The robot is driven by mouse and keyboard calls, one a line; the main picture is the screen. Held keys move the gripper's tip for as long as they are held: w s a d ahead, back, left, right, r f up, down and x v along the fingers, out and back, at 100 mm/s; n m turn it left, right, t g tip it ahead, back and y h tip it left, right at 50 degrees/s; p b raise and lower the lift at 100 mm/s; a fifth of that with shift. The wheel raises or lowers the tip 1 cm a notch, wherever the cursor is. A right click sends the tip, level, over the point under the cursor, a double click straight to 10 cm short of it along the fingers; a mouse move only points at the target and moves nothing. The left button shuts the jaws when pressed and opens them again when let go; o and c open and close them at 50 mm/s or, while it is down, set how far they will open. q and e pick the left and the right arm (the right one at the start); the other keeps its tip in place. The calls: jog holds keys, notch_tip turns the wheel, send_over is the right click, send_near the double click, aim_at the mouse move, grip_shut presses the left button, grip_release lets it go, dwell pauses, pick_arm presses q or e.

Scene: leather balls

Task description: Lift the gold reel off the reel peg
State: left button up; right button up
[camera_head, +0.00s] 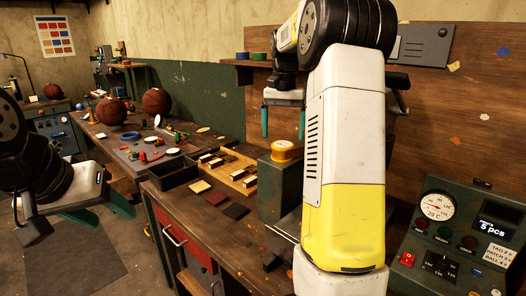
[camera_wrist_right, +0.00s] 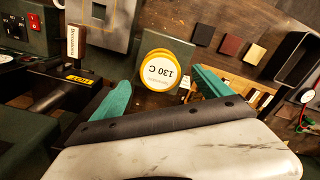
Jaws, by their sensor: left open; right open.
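I cannot make out the gold reel or the reel peg in either view; my right arm covers much of the wooden back panel in the head view. My right gripper (camera_head: 284,122) is open and empty, its teal fingers pointing down above a yellow-rimmed round cap (camera_head: 286,150) on a green box. In the right wrist view the open fingers (camera_wrist_right: 160,92) stand either side of that cap (camera_wrist_right: 160,70), marked "130 C", with nothing between them. My left gripper (camera_head: 98,208) is open and empty at the lower left, over the floor and clear of the bench.
A blue roll (camera_head: 242,56) and a green roll (camera_head: 260,57) sit on the small wall shelf. A black tray (camera_head: 174,173) and a wooden rack (camera_head: 232,180) with blocks are on the bench. A control box (camera_head: 455,240) is at right.

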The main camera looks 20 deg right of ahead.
aim_at(283, 144)
notch_tip(283, 144, down, 6)
jog(key=shift+s+a+r, duration=0.1)
jog(key=shift+r, duration=0.15)
jog(key=shift+c, duration=0.2)
jog(key=c, duration=1.3)
jog(key=shift+r, duration=0.1)
